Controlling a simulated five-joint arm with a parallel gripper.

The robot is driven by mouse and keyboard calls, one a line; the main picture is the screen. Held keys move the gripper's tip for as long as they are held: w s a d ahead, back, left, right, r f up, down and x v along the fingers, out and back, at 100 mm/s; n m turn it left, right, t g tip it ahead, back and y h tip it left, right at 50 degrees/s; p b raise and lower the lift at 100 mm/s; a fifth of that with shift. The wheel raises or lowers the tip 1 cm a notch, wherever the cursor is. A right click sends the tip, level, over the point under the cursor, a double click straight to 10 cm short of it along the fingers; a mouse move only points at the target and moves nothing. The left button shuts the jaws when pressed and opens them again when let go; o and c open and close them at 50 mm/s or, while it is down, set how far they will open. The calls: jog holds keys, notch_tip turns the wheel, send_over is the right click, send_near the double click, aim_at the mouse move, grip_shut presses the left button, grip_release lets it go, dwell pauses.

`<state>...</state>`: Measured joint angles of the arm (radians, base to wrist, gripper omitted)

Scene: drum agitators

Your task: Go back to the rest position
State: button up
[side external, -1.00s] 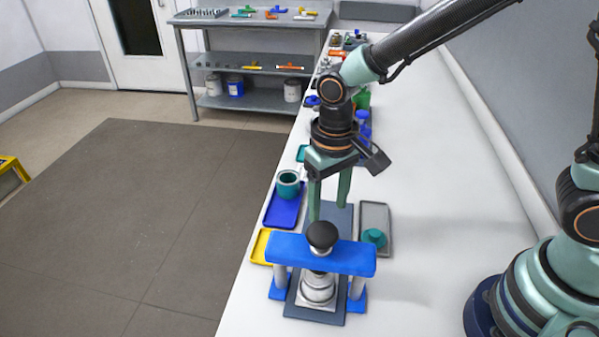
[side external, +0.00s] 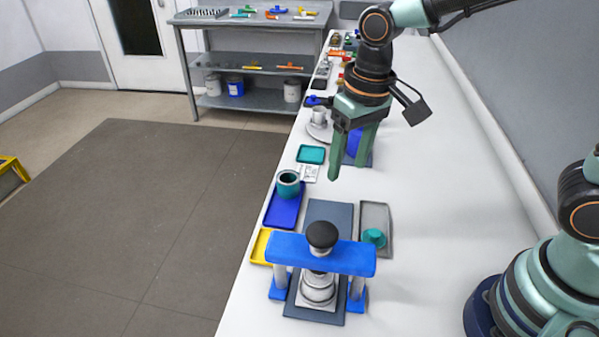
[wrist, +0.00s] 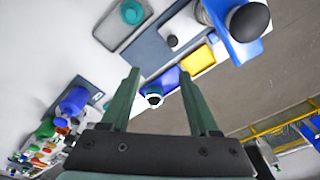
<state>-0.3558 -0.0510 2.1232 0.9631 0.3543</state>
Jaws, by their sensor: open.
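My gripper (side external: 350,160) is open and empty, its two green fingers hanging in the air above the white bench (side external: 430,190). It is raised behind the blue press frame (side external: 320,254) and touches nothing. In the wrist view its fingers (wrist: 162,90) are spread apart. The blue frame has a black knob (side external: 322,235) on top and a silver cylindrical part (side external: 318,288) beneath its crossbar. The same frame (wrist: 240,45) shows at the top right of the wrist view.
A teal cup (side external: 288,184) stands on a blue tray (side external: 283,210). A grey tray (side external: 376,215) holds a teal piece (side external: 374,237). A yellow tray (side external: 260,247) lies left of the frame. A blue object (side external: 354,143) stands behind my gripper. The bench's right side is clear.

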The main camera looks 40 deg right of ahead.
jog(key=s+d+r+t, duration=0.2)
jog(key=d+r, duration=0.1)
jog(key=d, duration=0.3)
jog(key=s+d+r+t, duration=0.2)
jog(key=d+r, duration=0.1)
jog(key=d, duration=0.3)
jog(key=shift+s+d+r, duration=0.15)
jog(key=shift+r, duration=0.1)
jog(key=shift+c, duration=0.3)
